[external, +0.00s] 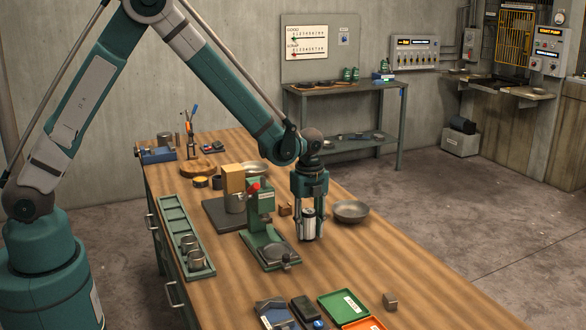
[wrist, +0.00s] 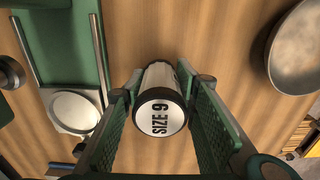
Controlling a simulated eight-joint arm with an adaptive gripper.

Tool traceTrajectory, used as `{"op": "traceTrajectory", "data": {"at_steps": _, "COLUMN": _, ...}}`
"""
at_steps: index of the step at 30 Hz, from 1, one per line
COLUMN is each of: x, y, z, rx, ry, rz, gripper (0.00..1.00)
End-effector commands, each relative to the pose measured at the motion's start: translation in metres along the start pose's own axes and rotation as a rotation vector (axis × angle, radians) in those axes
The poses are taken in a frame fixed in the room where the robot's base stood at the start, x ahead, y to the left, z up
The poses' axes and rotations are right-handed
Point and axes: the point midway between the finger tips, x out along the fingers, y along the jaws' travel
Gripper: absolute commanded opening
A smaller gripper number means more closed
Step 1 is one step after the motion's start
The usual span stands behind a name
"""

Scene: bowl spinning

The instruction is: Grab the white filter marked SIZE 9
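The white filter marked SIZE 9 (wrist: 160,117) is a cylinder with dark end rims, its label facing my wrist camera. In the external view the same filter (external: 308,223) is upright between my fingers, above or on the bench top. My gripper (wrist: 160,90) has one green ribbed finger on each side of the filter, both seeming to touch it. In the external view my gripper (external: 309,232) points straight down. Whether the filter's base rests on the wood cannot be told.
A green press-like stand (external: 268,247) is close to the left, and a metal bowl (external: 350,211) to the right. A green rack (external: 175,236) holds metal cups. A green tray (external: 342,306) and an orange tray (external: 364,324) lie nearer the front. Bare wood lies between these things.

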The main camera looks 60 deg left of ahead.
Motion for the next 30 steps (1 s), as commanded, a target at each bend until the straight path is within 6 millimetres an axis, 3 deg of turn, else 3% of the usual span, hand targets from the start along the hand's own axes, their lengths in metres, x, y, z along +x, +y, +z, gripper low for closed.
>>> {"op": "traceTrajectory", "data": {"at_steps": 14, "x": -0.007, "y": 0.0, "z": 0.0, "rx": 0.0, "ry": 0.0, "rz": 0.0, "gripper": 0.16}}
{"op": "traceTrajectory", "data": {"at_steps": 20, "x": -0.024, "y": 0.0, "z": 0.0, "rx": 0.0, "ry": 0.0, "rz": 0.0, "gripper": 0.16}}
{"op": "traceTrajectory", "data": {"at_steps": 30, "x": -0.07, "y": 0.0, "z": 0.0, "rx": 0.0, "ry": 0.0, "rz": 0.0, "gripper": 0.16}}
